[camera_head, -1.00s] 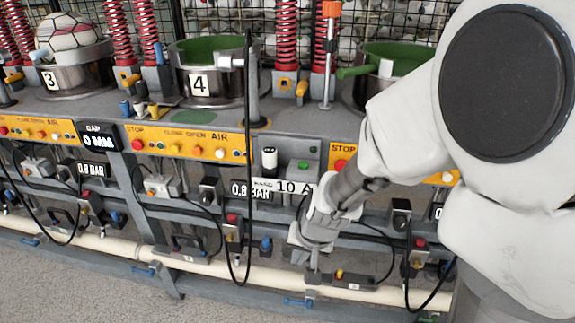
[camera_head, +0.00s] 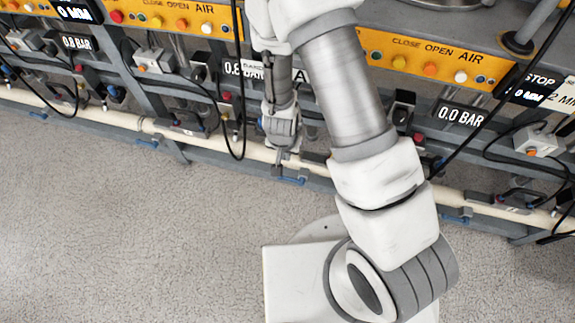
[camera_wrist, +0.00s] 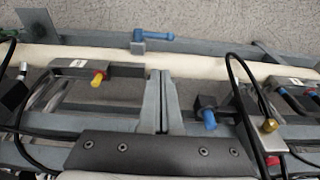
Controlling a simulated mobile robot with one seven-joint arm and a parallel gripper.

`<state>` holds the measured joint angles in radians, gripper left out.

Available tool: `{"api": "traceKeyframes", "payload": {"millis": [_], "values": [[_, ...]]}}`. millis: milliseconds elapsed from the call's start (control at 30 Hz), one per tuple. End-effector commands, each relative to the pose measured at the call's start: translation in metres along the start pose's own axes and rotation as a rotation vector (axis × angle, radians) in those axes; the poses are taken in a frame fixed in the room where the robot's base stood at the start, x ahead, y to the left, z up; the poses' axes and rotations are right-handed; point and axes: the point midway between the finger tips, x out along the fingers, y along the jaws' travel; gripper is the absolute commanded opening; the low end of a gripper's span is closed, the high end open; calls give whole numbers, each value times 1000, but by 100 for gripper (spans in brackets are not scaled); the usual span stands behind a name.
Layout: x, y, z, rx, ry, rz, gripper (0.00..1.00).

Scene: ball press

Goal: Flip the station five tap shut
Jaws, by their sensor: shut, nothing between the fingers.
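A blue tap (camera_head: 291,180) sits on the lower front rail, just below the cream pipe; no station number is readable on it. In the wrist view the same blue tap (camera_wrist: 156,37) shows at top centre, its handle lying roughly along the pipe and pointing right. My gripper (camera_head: 279,158) is shut and empty, pointing down at the pipe just above the tap in the head view. In the wrist view its fingers (camera_wrist: 161,76) are together, with their tips near the pipe's edge and a visible gap in the picture to the tap.
The cream pipe (camera_wrist: 217,57) runs across the bench front. Black hoses (camera_wrist: 250,110) hang close by. The floor (camera_head: 130,230) in front is clear.

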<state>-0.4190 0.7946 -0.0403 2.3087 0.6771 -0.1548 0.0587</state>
Motion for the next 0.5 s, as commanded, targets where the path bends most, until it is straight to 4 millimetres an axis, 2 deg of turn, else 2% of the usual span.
{"api": "traceKeyframes", "payload": {"millis": [500], "values": [[7, 3, 3, 2, 2, 15, 0]]}}
